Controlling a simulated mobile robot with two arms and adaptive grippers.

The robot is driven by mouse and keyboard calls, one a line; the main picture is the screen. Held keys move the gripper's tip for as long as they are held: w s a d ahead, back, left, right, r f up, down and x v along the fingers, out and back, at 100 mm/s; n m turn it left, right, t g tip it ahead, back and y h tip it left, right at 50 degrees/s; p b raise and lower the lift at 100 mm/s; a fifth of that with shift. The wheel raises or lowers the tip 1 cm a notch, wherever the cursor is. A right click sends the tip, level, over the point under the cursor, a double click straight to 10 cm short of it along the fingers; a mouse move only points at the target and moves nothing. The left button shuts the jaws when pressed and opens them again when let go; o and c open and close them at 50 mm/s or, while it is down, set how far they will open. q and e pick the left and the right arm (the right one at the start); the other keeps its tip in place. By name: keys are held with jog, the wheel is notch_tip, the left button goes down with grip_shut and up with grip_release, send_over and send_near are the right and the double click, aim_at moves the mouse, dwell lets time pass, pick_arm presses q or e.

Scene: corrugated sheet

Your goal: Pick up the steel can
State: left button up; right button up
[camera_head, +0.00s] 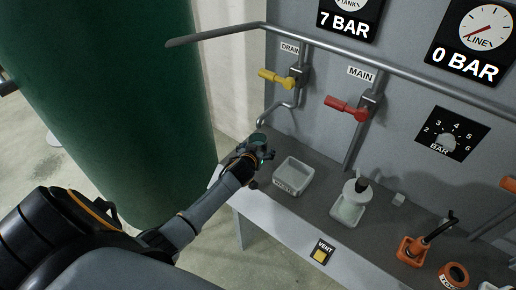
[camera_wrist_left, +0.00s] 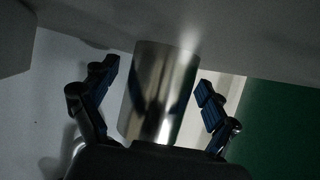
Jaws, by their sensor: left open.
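The steel can (camera_wrist_left: 158,95) is a shiny metal cylinder in the left wrist view. It stands between the two blue-padded fingers of my left gripper (camera_wrist_left: 157,80), with visible gaps on both sides. The fingers are open, and the can's lower end is hidden behind the gripper's body. In the head view my left gripper (camera_head: 257,153) is at the left end of the grey bench, below the drain pipe. There the rounded top of the can (camera_head: 257,138) shows only partly beside the fingers. My right gripper is in neither view.
A light square tray (camera_head: 293,176) lies just right of my left gripper on the bench (camera_head: 325,220). A pale container (camera_head: 348,208) and an orange holder (camera_head: 410,250) stand further right. The yellow drain valve (camera_head: 276,78) and its pipe hang above. A green tank (camera_head: 110,100) stands left.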

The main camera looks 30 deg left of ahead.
pick_arm(q)
jog(key=c, duration=1.3)
jog(key=shift+c, duration=1.3)
jog(key=shift+r, duration=0.15)
